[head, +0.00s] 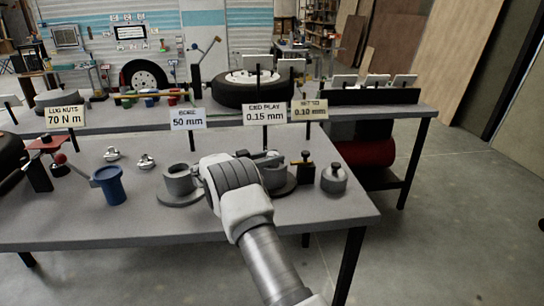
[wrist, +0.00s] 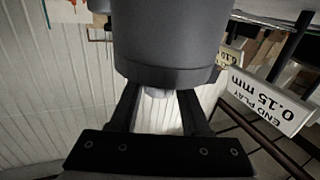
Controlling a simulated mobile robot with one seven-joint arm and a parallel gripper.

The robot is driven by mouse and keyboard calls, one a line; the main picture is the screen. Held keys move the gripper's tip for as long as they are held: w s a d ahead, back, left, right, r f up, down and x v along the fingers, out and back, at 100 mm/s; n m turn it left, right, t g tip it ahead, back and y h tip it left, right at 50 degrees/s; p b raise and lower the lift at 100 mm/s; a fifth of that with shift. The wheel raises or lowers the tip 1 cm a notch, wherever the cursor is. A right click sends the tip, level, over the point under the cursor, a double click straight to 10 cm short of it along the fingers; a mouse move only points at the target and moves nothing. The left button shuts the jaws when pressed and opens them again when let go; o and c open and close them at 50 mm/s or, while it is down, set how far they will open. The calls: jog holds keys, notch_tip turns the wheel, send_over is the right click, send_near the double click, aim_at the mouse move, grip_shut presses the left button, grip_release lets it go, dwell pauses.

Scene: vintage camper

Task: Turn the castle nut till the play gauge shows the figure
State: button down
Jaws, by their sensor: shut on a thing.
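My gripper (wrist: 157,94) shows in the wrist view with its two dark fingers closed about a small pale part (wrist: 158,92), which looks like the castle nut. A broad dark grey cylinder (wrist: 168,40) covers the fingertips and most of that part. In the head view my gripper (head: 257,157) is at the grey hub (head: 276,178) on a round base, and my arm hides much of it. The end play sign (head: 264,112) reads 0.15 mm; it also shows tilted in the wrist view (wrist: 270,100). I cannot make out a gauge reading.
Another sign (head: 309,109) seems to read 0.10 mm. Left of my arm are a grey ring part (head: 180,182), a blue cup (head: 109,186) and chrome pieces (head: 146,161). To the right stand a black block (head: 305,172) and a lidded grey pot (head: 334,181). The bench's front right is clear.

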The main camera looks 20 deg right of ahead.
jog(key=shift+d+r+m+g, duration=0.1)
jog(key=shift+r+m+g, duration=0.1)
jog(key=shift+m+g, duration=0.1)
dwell(0.4)
jog(key=shift+c, duration=1.8)
grip_release()
jog(key=shift+f, duration=0.1)
jog(key=a+p, duration=0.1)
jog(key=a, duration=1.6)
jog(key=shift+s+a+p, duration=0.25)
jog(key=shift+s+p, duration=0.15)
